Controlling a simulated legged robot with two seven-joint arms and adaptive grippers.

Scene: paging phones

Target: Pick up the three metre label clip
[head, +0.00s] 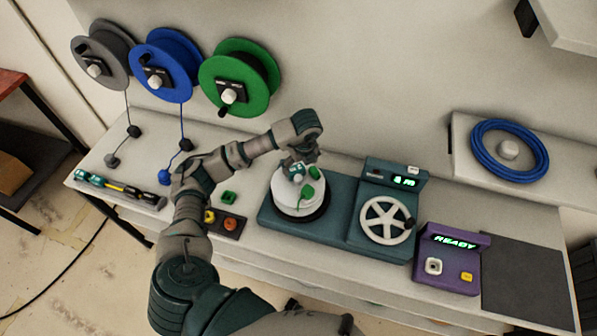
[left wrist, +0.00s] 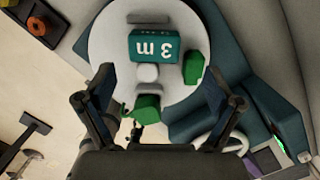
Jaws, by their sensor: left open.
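The three metre label clip (left wrist: 156,46) is a small teal block marked "3 m". It sits on a round white disc (left wrist: 108,38) in the left wrist view. In the head view the clip (head: 296,172) shows partly under my left gripper (head: 299,160), on the white drum top. In the left wrist view my left gripper (left wrist: 160,80) is open and empty, its fingers spread on either side below the clip, apart from it. Two green pieces, one (left wrist: 193,68) beside the clip and one (left wrist: 147,108) between the fingers, are close by. My right gripper is not in view.
A teal machine with a white handwheel (head: 384,219) and a lit readout stands right of the drum. A purple box (head: 450,258) reads "READY". Blue, grey and green reels (head: 240,80) hang behind. A dark mat (head: 525,280) is bare.

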